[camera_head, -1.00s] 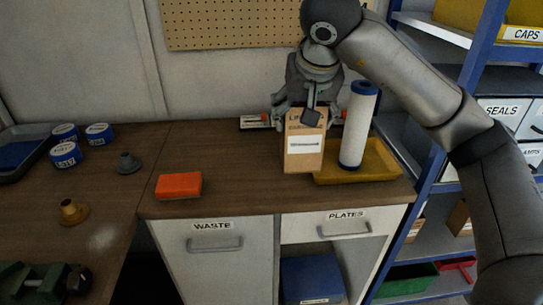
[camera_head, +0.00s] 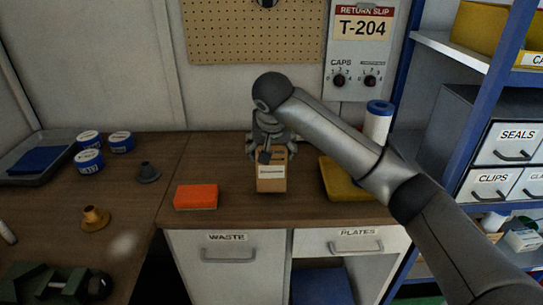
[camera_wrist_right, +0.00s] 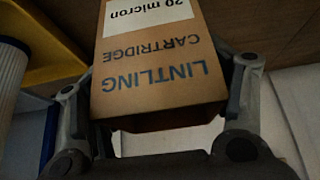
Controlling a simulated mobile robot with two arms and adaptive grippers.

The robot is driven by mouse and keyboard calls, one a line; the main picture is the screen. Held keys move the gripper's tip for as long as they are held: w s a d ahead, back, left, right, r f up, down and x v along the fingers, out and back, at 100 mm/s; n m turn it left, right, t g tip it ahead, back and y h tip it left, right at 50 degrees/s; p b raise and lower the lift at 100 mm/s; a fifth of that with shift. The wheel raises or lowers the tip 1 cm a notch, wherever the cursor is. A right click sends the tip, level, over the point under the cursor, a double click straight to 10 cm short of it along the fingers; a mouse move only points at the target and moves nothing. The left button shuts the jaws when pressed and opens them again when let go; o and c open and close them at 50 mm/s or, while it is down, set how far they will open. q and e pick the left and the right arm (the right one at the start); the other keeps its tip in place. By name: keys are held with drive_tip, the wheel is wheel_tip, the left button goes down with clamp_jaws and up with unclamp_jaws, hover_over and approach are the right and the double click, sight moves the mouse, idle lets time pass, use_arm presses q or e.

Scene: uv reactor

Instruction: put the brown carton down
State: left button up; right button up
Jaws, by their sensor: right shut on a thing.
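The brown carton (camera_head: 271,183) is upright over the wooden bench top, between the orange block and the yellow tray. I cannot tell for sure whether its base touches the wood. My right gripper (camera_head: 268,153) is shut on it from above and behind. In the right wrist view the carton (camera_wrist_right: 160,65) sits between both fingers of the right gripper (camera_wrist_right: 165,110), with its printed lettering upside down and a white label. My left gripper is not in view.
A yellow tray (camera_head: 338,182) and a white, blue-capped filter cartridge (camera_head: 377,124) stand to the right, partly behind my arm. An orange block (camera_head: 196,197) lies to the left. Bare wood (camera_head: 225,165) surrounds the carton's left side. Shelving (camera_head: 440,50) is at far right.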

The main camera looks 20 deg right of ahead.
drive_tip(key=shift+s+f, duration=0.1)
drive_tip(key=shift+f, duration=1.3)
drive_tip(key=o, duration=1.1)
drive_tip(key=b+v, duration=0.1)
drive_tip(key=v, duration=1.1)
